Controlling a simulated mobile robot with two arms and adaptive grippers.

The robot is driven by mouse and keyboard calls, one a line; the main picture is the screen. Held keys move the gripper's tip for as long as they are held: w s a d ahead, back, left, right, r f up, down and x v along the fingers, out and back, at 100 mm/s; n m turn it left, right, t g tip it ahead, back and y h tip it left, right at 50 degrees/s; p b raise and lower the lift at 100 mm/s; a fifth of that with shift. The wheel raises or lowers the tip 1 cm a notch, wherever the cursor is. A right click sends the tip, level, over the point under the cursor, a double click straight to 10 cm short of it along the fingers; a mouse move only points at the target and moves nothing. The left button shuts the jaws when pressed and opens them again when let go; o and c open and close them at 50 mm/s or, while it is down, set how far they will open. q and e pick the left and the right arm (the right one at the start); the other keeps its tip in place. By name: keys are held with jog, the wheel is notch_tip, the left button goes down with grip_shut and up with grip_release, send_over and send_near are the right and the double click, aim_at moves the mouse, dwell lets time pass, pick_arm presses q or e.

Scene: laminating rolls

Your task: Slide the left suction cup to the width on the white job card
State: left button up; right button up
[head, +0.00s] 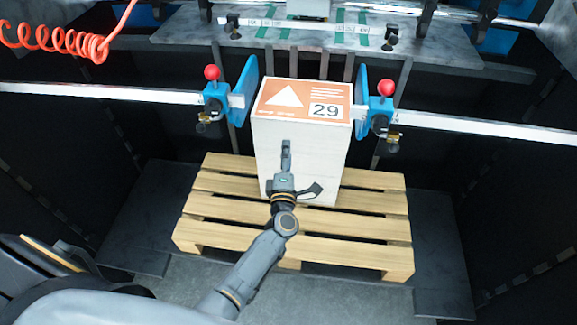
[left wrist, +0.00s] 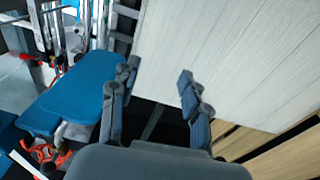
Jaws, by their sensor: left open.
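A small dark left suction cup (head: 232,29) sits at the left end of the scaled bar at the top of the head view; a matching right cup (head: 391,36) is at its right end. A white patch reading 29 (head: 325,110) is on the orange label (head: 290,97) atop the pale stack (head: 298,150). My left gripper (head: 301,172) is open and empty in front of the stack, well below the cups. In the left wrist view its spread fingers (left wrist: 158,88) have a blue side plate (left wrist: 75,92) to the left and the stack (left wrist: 225,55) to the right.
Blue side plates with red knobs (head: 212,73) (head: 381,88) flank the stack on a metal rail (head: 480,126). The stack stands on a wooden pallet (head: 225,206). A coiled orange hose (head: 70,42) hangs at upper left. Dark walls close both sides.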

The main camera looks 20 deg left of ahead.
pick_arm(q)
jog(key=shift+s+d+f+m+h, duration=0.15)
jog(key=shift+f+m, duration=0.1)
jog(key=shift+f, duration=0.25)
jog(key=shift+s+d+f+m+h, duration=0.1)
jog(key=shift+d+f+m+h, duration=0.15)
jog(key=shift+f, duration=0.2)
jog(key=shift+s+d+f+m+h, duration=0.1)
jog(key=shift+f+m, duration=0.2)
jog(key=shift+f, duration=0.2)
